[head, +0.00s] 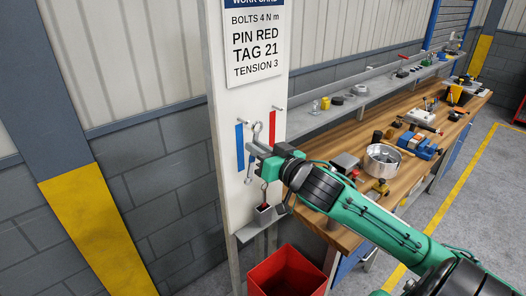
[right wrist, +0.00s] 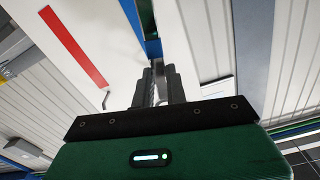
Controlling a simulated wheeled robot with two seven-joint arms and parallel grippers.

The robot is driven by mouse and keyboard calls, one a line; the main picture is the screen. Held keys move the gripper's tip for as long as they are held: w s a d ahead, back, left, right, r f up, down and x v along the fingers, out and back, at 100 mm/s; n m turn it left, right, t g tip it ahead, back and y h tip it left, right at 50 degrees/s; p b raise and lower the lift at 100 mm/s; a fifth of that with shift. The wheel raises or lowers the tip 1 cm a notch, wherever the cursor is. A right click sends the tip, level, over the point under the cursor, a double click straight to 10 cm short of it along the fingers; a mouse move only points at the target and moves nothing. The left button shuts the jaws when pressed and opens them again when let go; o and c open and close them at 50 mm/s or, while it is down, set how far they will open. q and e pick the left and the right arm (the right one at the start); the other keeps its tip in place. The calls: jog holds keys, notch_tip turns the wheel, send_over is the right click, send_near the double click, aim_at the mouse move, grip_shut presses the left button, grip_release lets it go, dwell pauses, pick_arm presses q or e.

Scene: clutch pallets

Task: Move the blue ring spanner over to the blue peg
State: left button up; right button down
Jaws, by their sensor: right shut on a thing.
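My right gripper (head: 262,153) is shut on the ring spanner, a slim grey metal tool (head: 257,129) held roughly upright in front of the white board. Its upper ring shows above the jaws and its lower end below them. The blue strip (head: 240,147) is just left of the spanner and the red strip (head: 272,127) just right. A small peg (head: 239,121) shows at the blue strip's top. In the right wrist view the gripper (right wrist: 157,83) lines up with the blue strip (right wrist: 151,35); the spanner (right wrist: 155,94) shows between the fingers. My left gripper is not in view.
The white board (head: 223,110) carries a work card (head: 255,42). The wooden bench (head: 345,215) at right holds a metal bowl (head: 382,160) and several tools.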

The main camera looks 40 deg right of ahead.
aim_at(236, 139)
jog(key=shift+w+a+f, duration=0.1)
jog(key=shift+w+f, duration=0.1)
jog(key=shift+w, duration=0.8)
jog(key=shift+w+a+f, duration=0.1)
jog(key=shift+w+f, duration=0.1)
jog(key=shift+w, duration=0.85)
jog(key=shift+w+a+f, duration=0.1)
jog(key=shift+w+f, duration=0.1)
jog(key=shift+w, duration=0.8)
jog(key=c, duration=1.3)
grip_release()
jog(key=shift+c, duration=0.2)
jog(key=shift+s+f, duration=0.1)
jog(key=shift+s, duration=0.05)
